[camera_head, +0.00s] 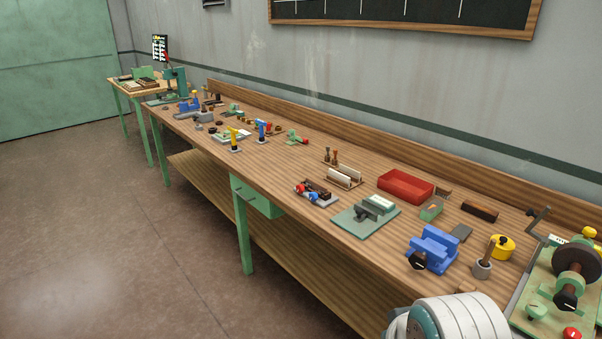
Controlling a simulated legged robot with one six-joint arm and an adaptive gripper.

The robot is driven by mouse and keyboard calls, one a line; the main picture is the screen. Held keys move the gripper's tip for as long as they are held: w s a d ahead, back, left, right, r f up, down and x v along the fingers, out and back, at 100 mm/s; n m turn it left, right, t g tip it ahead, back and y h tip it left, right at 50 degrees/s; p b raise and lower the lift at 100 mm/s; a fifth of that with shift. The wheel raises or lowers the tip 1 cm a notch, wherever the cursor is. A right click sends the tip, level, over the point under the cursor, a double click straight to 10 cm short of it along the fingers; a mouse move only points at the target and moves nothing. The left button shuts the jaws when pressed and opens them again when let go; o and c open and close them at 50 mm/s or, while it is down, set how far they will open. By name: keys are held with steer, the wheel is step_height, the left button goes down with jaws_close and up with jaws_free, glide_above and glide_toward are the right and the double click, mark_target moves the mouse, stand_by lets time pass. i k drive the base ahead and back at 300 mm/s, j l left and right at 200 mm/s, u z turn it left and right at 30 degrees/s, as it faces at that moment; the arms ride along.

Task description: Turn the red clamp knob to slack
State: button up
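Several red parts that look like knobs show in the head view, and I cannot tell for certain which is the clamp knob. A round red knob (572,333) sits low on the green machine (545,290) at the bottom right, partly cut off by the picture edge. A small red knob (313,197) is on a little fixture near the bench's front edge. A small red piece (304,141) is on a green clamp-like part (293,135) farther back. No knob setting is readable. My gripper is not in view; only a white, rounded part of my arm shows at the bottom.
The long wooden bench (270,160) runs from far left to near right. A blue vice (433,247), a red tray (405,186), a green plate fixture (366,216) and a yellow round item (502,246) crowd the near end. Open floor (120,240) lies at left.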

mark_target(300, 188)
steer(key=i+j+z, duration=0.2)
steer(key=i+j, duration=0.4)
steer(key=i, duration=0.2)
steer(key=i+j+z, duration=0.25)
steer(key=i+j, duration=0.45)
steer(key=i+j+z, duration=0.2)
steer(key=i+j, duration=0.5)
steer(key=j, duration=0.15)
